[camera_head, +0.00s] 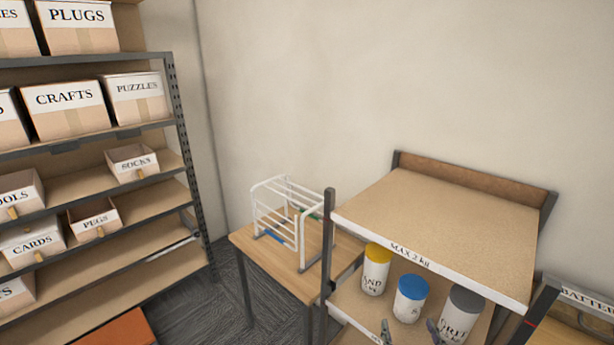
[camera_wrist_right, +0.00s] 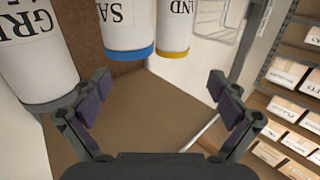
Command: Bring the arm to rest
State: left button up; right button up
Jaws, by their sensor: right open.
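My right gripper (camera_head: 410,331) is at the bottom edge of the head view, in front of the lower shelf of a small rack, with two fingertips apart. In the right wrist view my right gripper (camera_wrist_right: 158,90) is open, with nothing between its dark finger pads. Three labelled canisters stand beyond it: one with a yellow lid (camera_head: 376,270), one with a blue lid (camera_head: 409,300) and one with a grey lid (camera_head: 461,315). They also show upside down at the top of the wrist view. My left gripper is not in view.
The rack's upper board (camera_head: 440,220), marked "MAX 2 kg", lies above the canisters and is bare. A wooden table (camera_head: 270,268) with a white wire rack (camera_head: 290,212) stands to the left. A tall shelf (camera_head: 150,210) holds labelled boxes at far left.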

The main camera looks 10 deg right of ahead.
jog(key=s+a+f+n+g+y, duration=0.1)
jog(key=s+a+n+g+y, duration=0.25)
jog(key=a, duration=0.35)
jog(key=s+a+f+n+g+y, duration=0.2)
jog(key=s+a+n+g+y, duration=0.15)
jog(key=a, duration=0.35)
jog(key=s+d+m+g+h, duration=0.55)
jog(key=s+d+g, duration=0.2)
jog(key=s, duration=0.35)
notch_tip(320, 180, down, 26)
jog(key=s+d, duration=0.2)
jog(key=d, duration=0.1)
jog(key=s+d+f+g, duration=0.1)
jog(key=s+f+g, duration=0.1)
jog(key=s+f, duration=1.5)
jog(key=shift+s+f, duration=0.35)
jog(key=shift+s, duration=0.5)
